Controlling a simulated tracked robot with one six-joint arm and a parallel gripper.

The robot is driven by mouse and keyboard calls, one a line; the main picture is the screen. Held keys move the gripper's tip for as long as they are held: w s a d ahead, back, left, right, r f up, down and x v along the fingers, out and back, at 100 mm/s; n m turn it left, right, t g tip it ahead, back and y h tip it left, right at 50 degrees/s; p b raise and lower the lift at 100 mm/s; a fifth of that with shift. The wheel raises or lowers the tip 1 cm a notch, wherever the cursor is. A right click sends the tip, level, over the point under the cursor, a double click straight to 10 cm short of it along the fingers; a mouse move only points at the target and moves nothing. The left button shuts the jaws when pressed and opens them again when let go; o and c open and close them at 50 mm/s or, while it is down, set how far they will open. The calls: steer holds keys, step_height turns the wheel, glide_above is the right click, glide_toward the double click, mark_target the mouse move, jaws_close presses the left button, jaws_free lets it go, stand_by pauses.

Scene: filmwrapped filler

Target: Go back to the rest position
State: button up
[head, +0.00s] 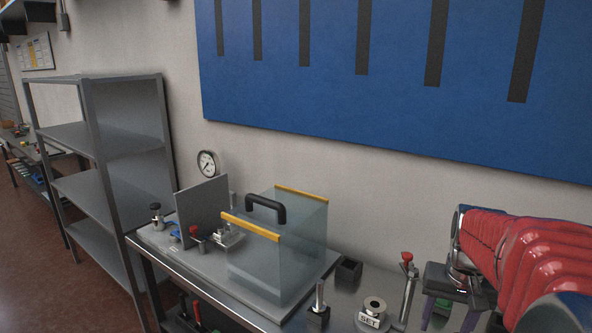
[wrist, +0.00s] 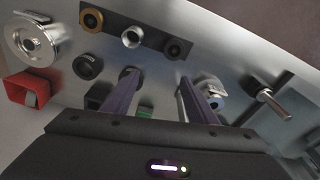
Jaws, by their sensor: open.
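My gripper (head: 449,316) is at the lower right of the head view, over the right part of the bench. Its two purple fingers also show in the wrist view (wrist: 157,85), spread apart with a clear gap. Nothing is held between them. A small green thing (wrist: 146,112) shows low between the fingers, partly hidden. A shiny, cloudy-looking piece (wrist: 211,86) is close to the right finger; I cannot tell whether they touch. The rest position itself is not marked in either view.
A clear guard (head: 280,245) with yellow edges and a black handle stands on the bench. A ring part labelled SET (head: 371,312) and a red-topped post (head: 408,275) are near my gripper. A metal shelf (head: 95,150) stands left. A red holder (wrist: 28,88) shows in the wrist view.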

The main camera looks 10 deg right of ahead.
steer(key=s+a+r+n+t, duration=0.1)
steer(key=s+a+n, duration=0.1)
steer(key=a, duration=0.7)
steer(key=s+a+r+n+t, duration=0.1)
steer(key=s+a+n+t, duration=0.1)
steer(key=a, duration=0.6)
steer(key=s+a+r+n+t+y, duration=0.1)
steer(key=s+a+n, duration=0.1)
steer(key=a, duration=0.7)
steer(key=shift+s+a+r+n, duration=0.25)
steer(key=shift+a+r+n, duration=0.1)
steer(key=shift+n, duration=0.35)
